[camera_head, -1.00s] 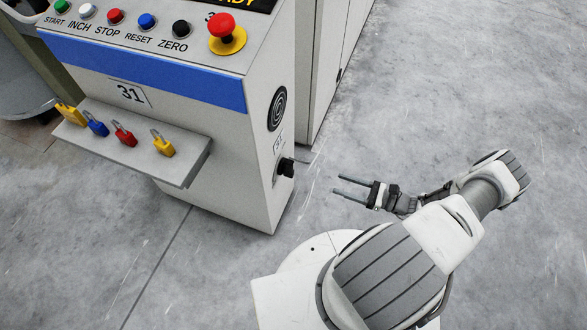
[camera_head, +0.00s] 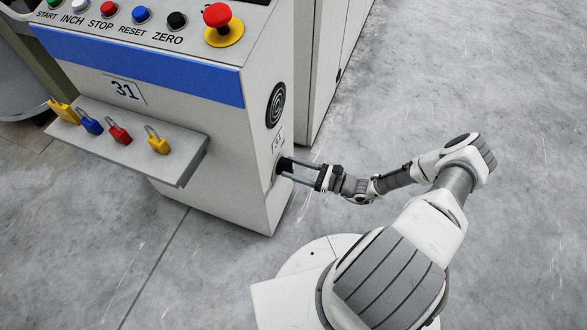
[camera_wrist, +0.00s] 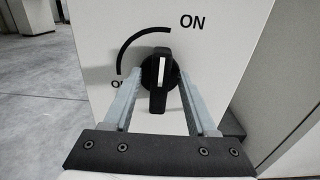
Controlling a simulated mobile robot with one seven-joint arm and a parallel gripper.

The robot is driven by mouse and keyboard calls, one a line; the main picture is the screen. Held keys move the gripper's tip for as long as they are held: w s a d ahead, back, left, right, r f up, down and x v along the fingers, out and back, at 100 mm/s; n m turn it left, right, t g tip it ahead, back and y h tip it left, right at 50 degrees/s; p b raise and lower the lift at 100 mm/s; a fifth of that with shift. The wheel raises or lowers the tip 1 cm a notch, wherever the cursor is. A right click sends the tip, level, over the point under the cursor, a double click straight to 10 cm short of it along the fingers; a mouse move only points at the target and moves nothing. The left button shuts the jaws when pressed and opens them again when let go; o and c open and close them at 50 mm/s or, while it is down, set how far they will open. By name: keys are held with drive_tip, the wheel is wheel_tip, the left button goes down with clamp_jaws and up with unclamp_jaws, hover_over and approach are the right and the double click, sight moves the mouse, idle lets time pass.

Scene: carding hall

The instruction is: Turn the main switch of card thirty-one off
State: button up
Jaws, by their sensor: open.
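The main switch (camera_wrist: 158,88) is a black rotary knob on the side panel of card thirty-one (camera_head: 235,190). In the wrist view its handle stands upright, its white line near vertical. The word ON is printed at the upper right, and a partly hidden label starting with O is at the lower left, joined by a black arc. My gripper (camera_wrist: 155,85) is open, one finger on each side of the knob; I cannot tell whether they touch it. In the head view the knob (camera_head: 283,165) shows between the fingertips of my gripper (camera_head: 300,172).
A shelf (camera_head: 150,165) with several coloured padlocks juts from the front of the card. Push buttons and a red emergency stop (camera_head: 220,20) are on top. A neighbouring grey cabinet (camera_head: 325,70) stands behind. Open floor (camera_head: 460,90) lies to the right.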

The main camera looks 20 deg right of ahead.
clamp_jaws()
idle(0.3)
drive_tip(key=shift+n, duration=0.3)
drive_tip(key=n+p, duration=0.1)
drive_tip(key=n, duration=0.2)
drive_tip(key=shift+s+a+n, duration=0.1)
drive_tip(key=shift+a+n, duration=0.05)
drive_tip(key=shift+n, duration=0.15)
drive_tip(key=n+p, duration=0.1)
drive_tip(key=n, duration=0.3)
drive_tip(key=shift+s+n, duration=0.1)
drive_tip(key=shift+n, duration=0.2)
drive_tip(key=n, duration=0.4)
drive_tip(key=shift+s+a+f+p, duration=0.1)
drive_tip(key=shift+f+p, duration=0.1)
drive_tip(key=shift+p, duration=0.1)
drive_tip(key=shift+f+n, duration=0.2)
drive_tip(key=shift+n, duration=2.3)
